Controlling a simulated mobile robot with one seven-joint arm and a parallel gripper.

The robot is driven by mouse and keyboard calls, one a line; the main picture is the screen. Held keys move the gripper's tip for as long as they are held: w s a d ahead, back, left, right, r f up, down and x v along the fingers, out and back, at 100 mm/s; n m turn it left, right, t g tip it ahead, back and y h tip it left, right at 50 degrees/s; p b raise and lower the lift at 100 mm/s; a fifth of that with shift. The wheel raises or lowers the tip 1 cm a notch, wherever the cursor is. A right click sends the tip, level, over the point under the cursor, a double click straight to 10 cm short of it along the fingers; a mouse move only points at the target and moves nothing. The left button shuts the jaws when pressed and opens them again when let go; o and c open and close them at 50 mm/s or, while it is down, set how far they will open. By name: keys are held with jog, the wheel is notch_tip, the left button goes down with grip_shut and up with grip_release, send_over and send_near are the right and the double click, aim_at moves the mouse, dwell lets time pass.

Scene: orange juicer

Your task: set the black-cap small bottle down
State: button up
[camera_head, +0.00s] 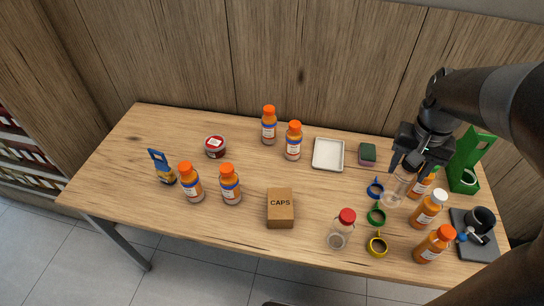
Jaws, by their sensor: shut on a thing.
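My gripper (407,164) is over the right part of the wooden table, pointing down. It is shut on a small clear bottle (393,191), which hangs below the fingers and looks empty. The bottle's cap is hidden by the fingers, so its black colour cannot be made out. The bottle is just right of a blue ring (375,189) and left of the orange-filled bottles. I cannot tell whether its base touches the table (310,237).
A white tray (328,155), sponge (367,153) and green stand (468,165) are behind. A CAPS box (280,210) is left.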

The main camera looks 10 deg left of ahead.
jog(key=w+a+r, duration=0.1)
jog(key=w+a, duration=0.9)
jog(key=a, duration=0.3)
jog(key=w+a+r, duration=0.1)
jog(key=w+a, duration=0.8)
jog(key=a, duration=0.4)
jog(key=a+f, duration=0.3)
jog(key=a, duration=1.6)
notch_tip(320, 180, down, 15)
jog(key=shift+w+d, duration=0.4)
jog(key=shift+f, duration=0.15)
jog(key=o, duration=1.2)
jog(key=shift+f, duration=0.1)
